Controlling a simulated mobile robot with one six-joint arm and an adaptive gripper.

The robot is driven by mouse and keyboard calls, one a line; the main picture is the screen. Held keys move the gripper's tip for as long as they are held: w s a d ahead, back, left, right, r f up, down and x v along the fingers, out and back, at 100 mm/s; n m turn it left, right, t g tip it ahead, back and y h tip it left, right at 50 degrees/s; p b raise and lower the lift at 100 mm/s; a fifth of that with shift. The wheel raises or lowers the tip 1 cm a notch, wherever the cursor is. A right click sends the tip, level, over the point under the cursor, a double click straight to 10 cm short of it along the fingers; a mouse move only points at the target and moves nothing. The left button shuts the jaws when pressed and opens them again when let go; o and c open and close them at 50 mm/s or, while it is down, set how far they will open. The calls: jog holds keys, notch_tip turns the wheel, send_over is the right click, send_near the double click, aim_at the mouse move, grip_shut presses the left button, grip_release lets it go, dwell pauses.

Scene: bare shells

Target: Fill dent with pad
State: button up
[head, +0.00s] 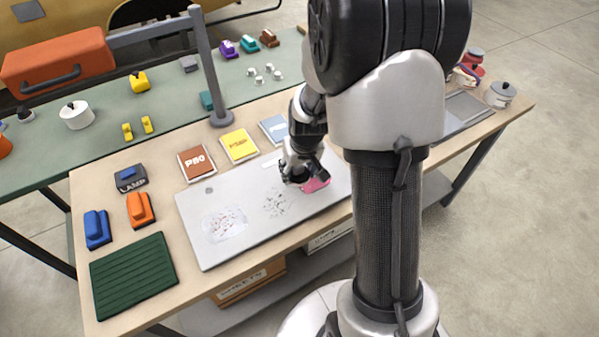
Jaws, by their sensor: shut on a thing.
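My gripper (302,172) is over the right part of the pale panel (215,252) and is shut on a pink pad (317,184). The pad is at or just above the panel's surface; I cannot tell if it touches. Left of the pad, the panel has a patch of dark specks (277,203). Further left is a whitish patch with reddish specks (224,223). A small grey round spot (209,190) lies near the panel's upper left. I cannot tell which mark is the dent. My arm hides the panel's right end.
Brown (197,163), yellow (239,145) and blue (273,129) packets lie behind the panel. Blue (97,229) and orange (140,209) blocks and a green ribbed mat (132,275) are at left. A grey post (205,70) stands behind. A lidded pot (500,94) is at right.

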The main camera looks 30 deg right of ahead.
jog(key=shift+r+p, duration=1.1)
jog(key=shift+r, duration=0.65)
